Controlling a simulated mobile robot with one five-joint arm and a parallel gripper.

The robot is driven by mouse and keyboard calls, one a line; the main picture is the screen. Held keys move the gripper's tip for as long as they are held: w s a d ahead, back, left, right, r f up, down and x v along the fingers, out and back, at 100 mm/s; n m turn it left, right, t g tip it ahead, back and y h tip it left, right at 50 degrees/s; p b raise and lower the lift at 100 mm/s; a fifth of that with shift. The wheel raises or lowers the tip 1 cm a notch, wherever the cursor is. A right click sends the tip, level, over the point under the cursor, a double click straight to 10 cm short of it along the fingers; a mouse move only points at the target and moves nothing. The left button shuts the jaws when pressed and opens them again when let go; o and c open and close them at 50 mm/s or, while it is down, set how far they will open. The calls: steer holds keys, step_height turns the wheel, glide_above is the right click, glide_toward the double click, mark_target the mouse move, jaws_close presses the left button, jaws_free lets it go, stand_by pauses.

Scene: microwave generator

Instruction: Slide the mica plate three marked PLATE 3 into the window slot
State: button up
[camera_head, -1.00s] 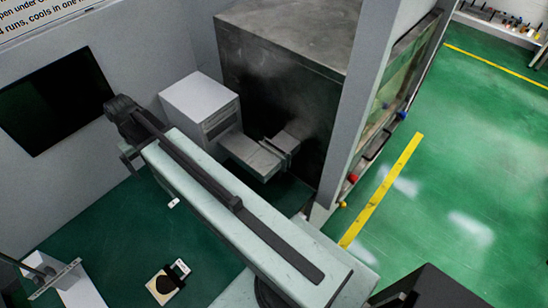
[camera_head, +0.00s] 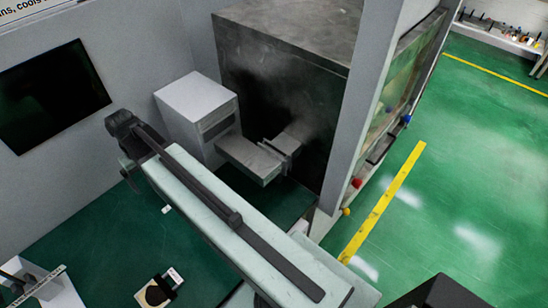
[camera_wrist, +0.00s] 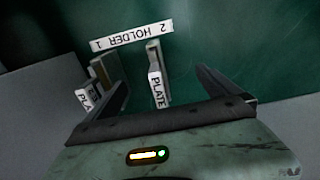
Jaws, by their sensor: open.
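In the wrist view my gripper (camera_wrist: 160,76) is open, its fingers spread on either side of a pale upright piece labelled PLATE (camera_wrist: 157,92). I see no contact with it, and its number is not readable. A second labelled plate (camera_wrist: 86,101) stands further left, partly hidden by the left finger. Both are by a white strip (camera_wrist: 132,36) reading HOLDER with 1 and 2. In the head view, grey waveguide blocks with a narrow flanged joint (camera_head: 281,149) run into the dark oven box; I cannot tell whether this joint is the window slot.
A pale flat piece with a dark round patch (camera_head: 154,292) lies on the green bench beside a white label (camera_head: 173,276). A white stand (camera_head: 42,286) is at lower left. A grey box (camera_head: 197,105) and a grey post (camera_head: 362,110) flank the oven (camera_head: 285,60).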

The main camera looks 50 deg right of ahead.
stand_by(0.4)
jaws_close()
steer(key=shift+r, duration=0.15)
stand_by(1.3)
steer(key=shift+r+p, duration=2.9)
steer(key=shift+p, duration=0.15)
